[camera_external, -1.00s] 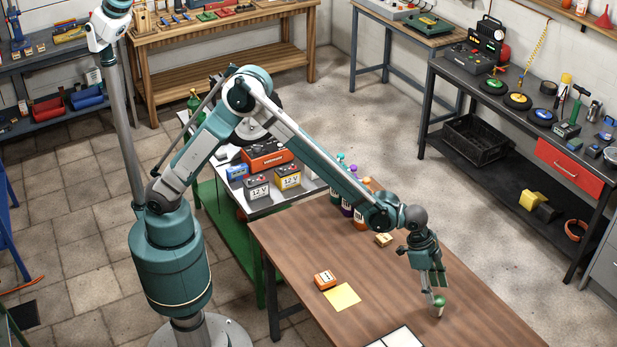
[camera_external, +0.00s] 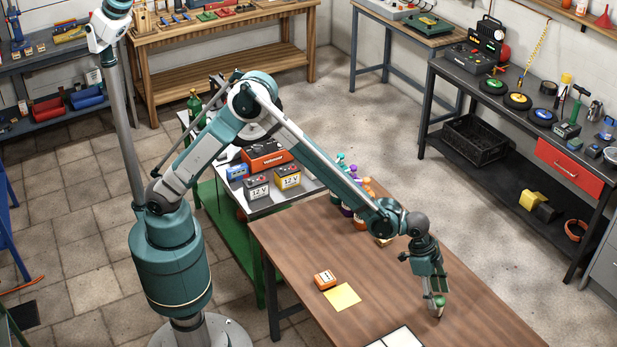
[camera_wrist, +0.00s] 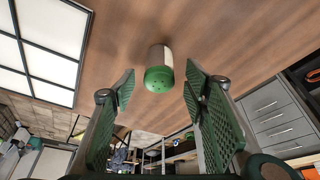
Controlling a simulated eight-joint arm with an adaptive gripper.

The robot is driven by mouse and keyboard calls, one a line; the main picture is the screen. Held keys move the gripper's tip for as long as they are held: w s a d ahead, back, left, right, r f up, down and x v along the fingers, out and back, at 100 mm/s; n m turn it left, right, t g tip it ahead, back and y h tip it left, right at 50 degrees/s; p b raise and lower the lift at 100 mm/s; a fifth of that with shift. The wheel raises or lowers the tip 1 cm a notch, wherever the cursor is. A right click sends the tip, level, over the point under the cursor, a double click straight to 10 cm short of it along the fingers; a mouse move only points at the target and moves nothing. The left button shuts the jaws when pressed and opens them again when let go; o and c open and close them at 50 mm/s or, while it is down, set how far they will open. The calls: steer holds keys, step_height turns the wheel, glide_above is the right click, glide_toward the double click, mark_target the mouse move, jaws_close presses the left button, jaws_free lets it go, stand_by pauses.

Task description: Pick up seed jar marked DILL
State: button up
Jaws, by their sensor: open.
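A small jar with a green perforated lid (camera_wrist: 159,79) and a pale body shows in the wrist view, ahead of and between my fingers. Its label is not readable, so I cannot tell if it says DILL. In the external view the green lid (camera_external: 440,301) shows at my fingertips near the right part of the brown table (camera_external: 380,290); the fingers partly hide the jar. My gripper (camera_external: 434,305) is open, pointing down. In the wrist view its two fingers (camera_wrist: 163,90) stand apart on either side of the jar, with visible gaps and no contact.
A white black-edged board (camera_external: 398,338) lies at the table's front. Several coloured bottles (camera_external: 366,188) stand behind my forearm, partly hidden. The table around the jar is mostly clear.

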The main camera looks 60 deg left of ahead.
mark_target(441, 315)
steer(key=shift+f, duration=0.15)
steer(key=shift+b+x, duration=0.45)
steer(key=shift+x, duration=2)
steer(key=shift+d, duration=0.1)
steer(key=c, duration=1)
